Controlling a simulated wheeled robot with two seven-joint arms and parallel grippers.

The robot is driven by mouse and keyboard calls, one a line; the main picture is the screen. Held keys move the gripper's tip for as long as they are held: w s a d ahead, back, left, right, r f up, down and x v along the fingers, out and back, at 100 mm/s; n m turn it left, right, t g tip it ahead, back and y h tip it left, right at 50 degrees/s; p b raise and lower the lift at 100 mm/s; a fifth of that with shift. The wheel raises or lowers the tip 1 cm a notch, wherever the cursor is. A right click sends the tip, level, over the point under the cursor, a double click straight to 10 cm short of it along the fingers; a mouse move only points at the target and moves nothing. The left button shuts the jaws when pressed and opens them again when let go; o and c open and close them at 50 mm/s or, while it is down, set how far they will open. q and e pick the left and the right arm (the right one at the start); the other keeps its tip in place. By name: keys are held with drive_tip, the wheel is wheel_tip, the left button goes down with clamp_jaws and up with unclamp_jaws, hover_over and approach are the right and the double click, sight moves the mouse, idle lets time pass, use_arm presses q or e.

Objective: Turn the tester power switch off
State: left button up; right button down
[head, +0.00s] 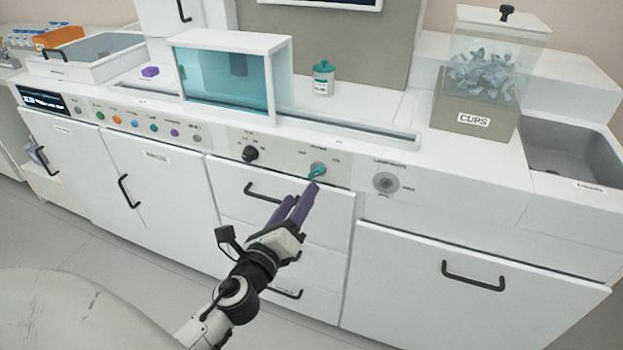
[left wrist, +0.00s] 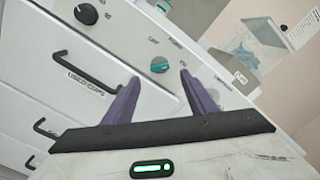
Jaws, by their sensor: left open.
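The tester power switch (head: 317,170) is a teal lever knob on a grey round base, on the sloped front panel under the counter edge. It also shows in the left wrist view (left wrist: 160,65), beyond and between the fingertips. My left gripper (head: 306,194) is open, with purple fingers pointing up at the switch from just below it. In the left wrist view the open gripper (left wrist: 158,80) has one finger on each side of the switch's line. Whether a finger touches the knob I cannot tell. My right gripper is not in view.
A black knob (head: 250,153) sits left of the switch, and a round grey lock-like fitting (head: 385,182) sits right of it. Drawer handles (head: 262,192) stick out below.

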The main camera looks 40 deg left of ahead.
sight(314, 175)
use_arm(q)
drive_tip(key=x, duration=0.8)
drive_tip(key=shift+w+p, duration=0.15)
drive_tip(key=shift+p, duration=0.2)
drive_tip(key=c, duration=1.1)
